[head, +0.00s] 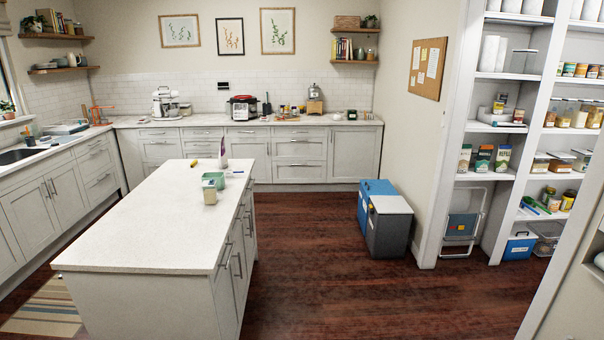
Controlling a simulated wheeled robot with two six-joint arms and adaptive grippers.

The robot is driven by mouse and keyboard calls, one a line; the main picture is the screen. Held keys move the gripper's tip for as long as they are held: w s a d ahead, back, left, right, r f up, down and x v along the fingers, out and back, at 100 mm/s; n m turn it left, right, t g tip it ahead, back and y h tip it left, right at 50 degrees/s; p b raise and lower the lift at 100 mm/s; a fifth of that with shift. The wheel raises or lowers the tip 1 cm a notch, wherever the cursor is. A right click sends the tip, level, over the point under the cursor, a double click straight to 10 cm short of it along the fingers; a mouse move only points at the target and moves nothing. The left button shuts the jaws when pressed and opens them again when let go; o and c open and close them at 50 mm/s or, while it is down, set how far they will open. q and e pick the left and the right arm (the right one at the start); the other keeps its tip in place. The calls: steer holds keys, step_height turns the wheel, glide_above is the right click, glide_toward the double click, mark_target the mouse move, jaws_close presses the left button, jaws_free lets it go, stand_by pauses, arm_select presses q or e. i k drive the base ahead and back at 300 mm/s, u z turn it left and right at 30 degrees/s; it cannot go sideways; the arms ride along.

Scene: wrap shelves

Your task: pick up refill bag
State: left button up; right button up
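Several upright packages stand on a pantry shelf at the right. Neither of my grippers is in view.
The kitchen island (140,230) fills the left foreground and carries a green box (213,180), a cream container (210,192) and a white bottle (223,155). Blue and grey bins (388,228) stand by the wall. A folded step stool (461,225) leans in the pantry. The wooden floor between (330,285) is clear.

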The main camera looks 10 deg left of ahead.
mark_target(221, 160)
steer(key=i, duration=7.05)
steer(key=u, duration=2.65)
